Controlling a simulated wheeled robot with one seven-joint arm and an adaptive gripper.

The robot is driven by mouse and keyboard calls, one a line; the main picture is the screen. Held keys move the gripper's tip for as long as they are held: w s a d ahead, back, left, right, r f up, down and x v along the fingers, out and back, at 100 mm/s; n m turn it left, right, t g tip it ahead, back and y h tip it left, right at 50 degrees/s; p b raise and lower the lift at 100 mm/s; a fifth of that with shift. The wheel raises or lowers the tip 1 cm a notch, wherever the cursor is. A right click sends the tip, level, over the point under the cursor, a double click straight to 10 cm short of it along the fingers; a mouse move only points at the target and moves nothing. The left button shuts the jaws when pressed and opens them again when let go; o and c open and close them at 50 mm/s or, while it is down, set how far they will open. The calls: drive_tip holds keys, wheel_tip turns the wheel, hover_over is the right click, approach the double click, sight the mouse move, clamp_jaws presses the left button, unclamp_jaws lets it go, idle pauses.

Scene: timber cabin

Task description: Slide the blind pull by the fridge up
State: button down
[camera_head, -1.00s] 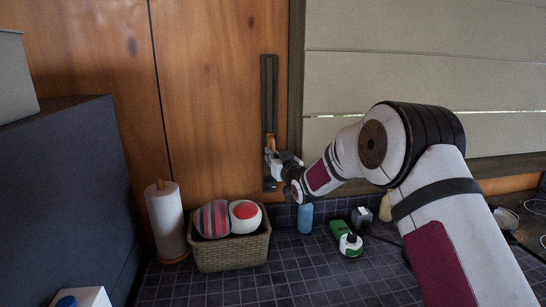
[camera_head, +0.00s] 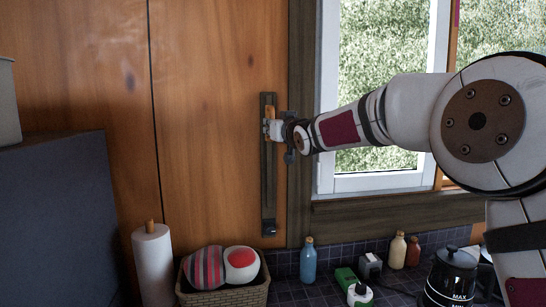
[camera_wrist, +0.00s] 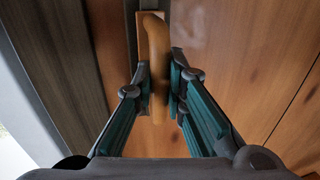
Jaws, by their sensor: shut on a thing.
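The blind pull (camera_wrist: 156,58) is an orange-tan wooden handle on a dark vertical track (camera_head: 268,190) fixed to the timber wall. In the head view the pull (camera_head: 270,112) sits near the top of the track, with most of the track bare below it. My gripper (camera_head: 270,129) reaches it from the right. In the wrist view my gripper (camera_wrist: 160,88) has its two teal-lined fingers on either side of the handle, shut on it. The window (camera_head: 385,150) right of the track is uncovered, showing greenery outside.
The dark fridge (camera_head: 55,220) stands at the left. Below the track, a paper towel roll (camera_head: 153,262), a wicker basket (camera_head: 225,293), a blue bottle (camera_head: 308,262) and a black kettle (camera_head: 452,280) stand on the tiled counter. The wall around the track is clear.

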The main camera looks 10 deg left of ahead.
sight(273, 115)
drive_tip(key=shift+r, duration=1.7)
drive_tip(key=shift+r, duration=0.1)
drive_tip(key=c, duration=1.6)
unclamp_jaws()
drive_tip(key=shift+c, duration=0.2)
drive_tip(key=shift+o, duration=0.2)
drive_tip(key=shift+f, duration=0.2)
drive_tip(key=shift+s+d, duration=0.1)
drive_tip(key=shift+s, duration=0.05)
drive_tip(key=v, duration=1.1)
drive_tip(key=shift+s, duration=0.3)
drive_tip(key=shift+d, duration=0.15)
